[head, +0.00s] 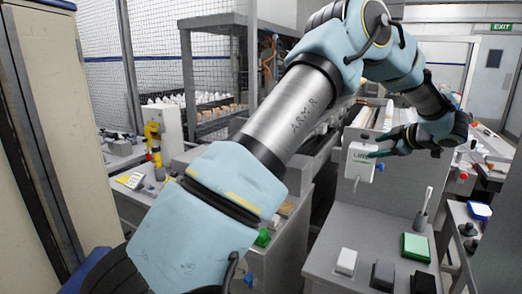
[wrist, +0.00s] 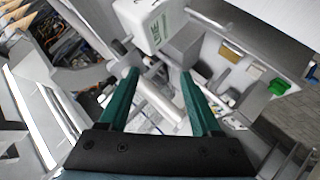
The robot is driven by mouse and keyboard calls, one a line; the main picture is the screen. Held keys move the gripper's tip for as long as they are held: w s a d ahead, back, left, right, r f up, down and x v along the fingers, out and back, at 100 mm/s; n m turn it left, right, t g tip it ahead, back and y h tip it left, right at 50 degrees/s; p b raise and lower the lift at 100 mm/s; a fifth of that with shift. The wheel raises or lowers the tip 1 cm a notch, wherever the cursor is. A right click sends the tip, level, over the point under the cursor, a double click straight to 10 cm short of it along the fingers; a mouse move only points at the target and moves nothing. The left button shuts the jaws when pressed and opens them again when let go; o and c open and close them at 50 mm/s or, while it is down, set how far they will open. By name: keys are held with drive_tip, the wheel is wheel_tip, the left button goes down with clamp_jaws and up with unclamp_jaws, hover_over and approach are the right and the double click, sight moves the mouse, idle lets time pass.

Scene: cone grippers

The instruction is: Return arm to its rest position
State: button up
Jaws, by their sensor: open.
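My gripper (wrist: 158,80) is open, with two green fingers spread apart and nothing between them. In the head view my gripper (head: 372,154) shows at the end of my raised arm, in front of a white labelled box (head: 357,172) on the grey machine. The arm reaches up from the lower left and bends down at the upper right. In the wrist view the white box (wrist: 150,22) shows beyond the fingertips. I cannot tell whether a finger touches it.
A grey bench (head: 335,215) holds a white block (head: 346,262), dark blocks (head: 383,275), a green box (head: 416,247) and a brush in a holder (head: 422,215). A yellow device (head: 153,145) stands at left. Racks with many cones (head: 200,106) stand behind. A cream cabinet (head: 50,120) borders the left.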

drive_tip(key=w+a+r+m+t+h, duration=0.2)
drive_tip(key=w+a+r+m+h, duration=0.3)
drive_tip(key=w+a, duration=0.25)
drive_tip(key=s+a+f+m+g+h, duration=0.25)
drive_tip(key=a+m, duration=0.25)
drive_tip(key=a, duration=0.4)
drive_tip(key=s+a+f+m+g+y, duration=0.1)
drive_tip(key=s+a+f+g, duration=0.2)
drive_tip(key=s+a, duration=0.5)
drive_tip(key=s+a+f+m+g+y, duration=0.1)
drive_tip(key=s+a+f+g, duration=0.2)
drive_tip(key=s+a, duration=0.6)
drive_tip(key=s+a+f+m+g+y, duration=0.1)
drive_tip(key=s+a+f+m+g, duration=0.1)
drive_tip(key=s+a, duration=0.7)
wheel_tip(320, 180, down, 3)
drive_tip(key=shift+s+r+g, duration=0.1)
drive_tip(key=shift+s+g, duration=0.5)
drive_tip(key=shift+g, duration=0.15)
